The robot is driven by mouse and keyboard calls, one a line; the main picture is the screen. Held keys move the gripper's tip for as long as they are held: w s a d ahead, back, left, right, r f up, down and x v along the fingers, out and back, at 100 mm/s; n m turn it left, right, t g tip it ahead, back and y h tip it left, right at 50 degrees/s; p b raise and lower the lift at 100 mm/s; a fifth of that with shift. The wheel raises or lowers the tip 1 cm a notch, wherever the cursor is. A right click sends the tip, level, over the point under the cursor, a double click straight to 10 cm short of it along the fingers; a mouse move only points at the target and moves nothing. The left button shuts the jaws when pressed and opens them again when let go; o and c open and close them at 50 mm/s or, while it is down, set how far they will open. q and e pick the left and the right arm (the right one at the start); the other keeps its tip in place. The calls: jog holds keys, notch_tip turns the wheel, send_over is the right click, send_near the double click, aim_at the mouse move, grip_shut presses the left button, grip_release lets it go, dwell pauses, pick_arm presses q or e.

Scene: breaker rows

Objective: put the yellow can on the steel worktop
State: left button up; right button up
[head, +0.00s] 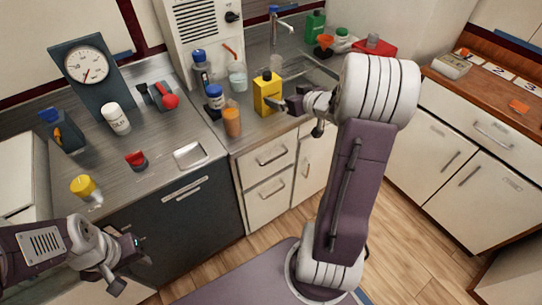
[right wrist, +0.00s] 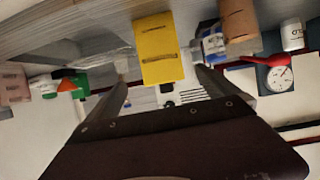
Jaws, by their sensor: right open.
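The yellow can (head: 266,94) is a boxy can with a dark cap, standing upright on the metal counter near the sink. It also shows in the right wrist view (right wrist: 160,50), ahead of and between my fingers. My right gripper (head: 282,104) is open at the can's right side, its fingertips close to it; I cannot tell whether they touch. The steel worktop (head: 120,178) is the brushed-metal surface on the left. My left gripper (head: 132,268) is low at the left, in front of the worktop; its opening is unclear.
An orange-brown jar (head: 232,123) and a blue-capped jar (head: 214,98) stand left of the can. A white bottle (head: 116,118), a red-topped item (head: 136,161), a yellow-capped shaker (head: 85,187) and a dial scale (head: 88,68) occupy the worktop, with bare patches between them.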

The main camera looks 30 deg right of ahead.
jog(key=s+a+f+g, duration=0.6)
jog(key=s+a, duration=0.4)
jog(key=s, duration=0.1)
jog(key=s+a+f+g, duration=0.6)
jog(key=s+a+f, duration=0.1)
jog(key=s+a, duration=0.3)
jog(key=shift+s+a+m, duration=0.35)
jog(key=shift+s+m, duration=0.05)
jog(key=shift+s, duration=0.05)
jog(key=shift+r+p, duration=2.9)
